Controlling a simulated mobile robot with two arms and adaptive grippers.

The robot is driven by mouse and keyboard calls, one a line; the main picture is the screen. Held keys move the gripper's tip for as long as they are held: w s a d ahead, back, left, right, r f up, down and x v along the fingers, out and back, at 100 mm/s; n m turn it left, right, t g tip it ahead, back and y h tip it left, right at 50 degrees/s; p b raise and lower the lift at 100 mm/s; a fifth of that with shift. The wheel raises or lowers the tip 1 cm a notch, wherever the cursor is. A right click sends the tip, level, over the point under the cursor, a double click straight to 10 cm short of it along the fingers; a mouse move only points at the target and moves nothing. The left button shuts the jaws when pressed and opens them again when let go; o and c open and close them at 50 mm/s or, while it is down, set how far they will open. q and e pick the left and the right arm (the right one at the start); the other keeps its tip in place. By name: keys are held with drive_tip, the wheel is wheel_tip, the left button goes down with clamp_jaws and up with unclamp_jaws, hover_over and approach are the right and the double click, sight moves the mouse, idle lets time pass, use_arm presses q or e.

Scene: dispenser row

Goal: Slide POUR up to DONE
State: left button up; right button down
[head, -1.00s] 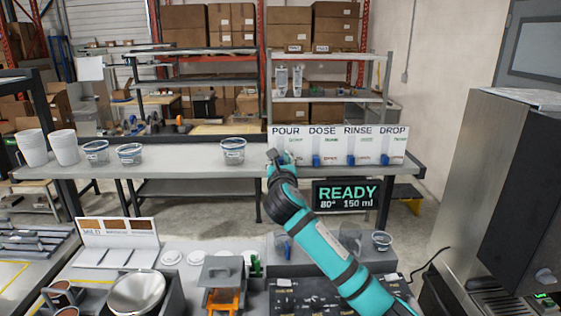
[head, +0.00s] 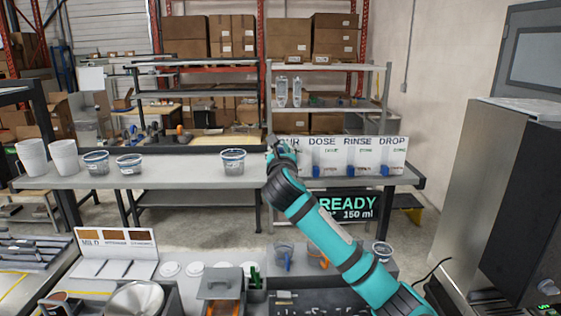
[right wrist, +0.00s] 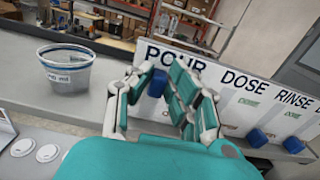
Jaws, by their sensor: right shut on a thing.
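The white panel (head: 335,157) with POUR, DOSE, RINSE and DROP columns stands on the far bench. My right gripper (head: 280,146) is at the POUR column and covers part of its label. In the right wrist view, its fingers are shut on the blue POUR slider knob (right wrist: 157,84), close under the POUR label (right wrist: 176,56). This knob sits nearer its label than the blue DOSE knob (right wrist: 257,138) does to its own. The POUR column's DONE mark is hidden by my fingers. My left gripper is not in view.
A clear tub (head: 232,161) with a blue rim stands left of the panel. Further left are two more tubs and white cups (head: 33,158). A READY display (head: 348,206) is below the panel, partly behind my arm. A tall metal machine (head: 438,190) stands at right.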

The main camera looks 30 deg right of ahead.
drive_tip(key=shift+r, duration=0.25)
drive_tip(key=c, duration=1.4)
unclamp_jaws()
drive_tip(key=shift+o, duration=0.8)
drive_tip(key=shift+f, duration=0.1)
drive_tip(key=shift+s, duration=0.1)
drive_tip(key=v, duration=1.2)
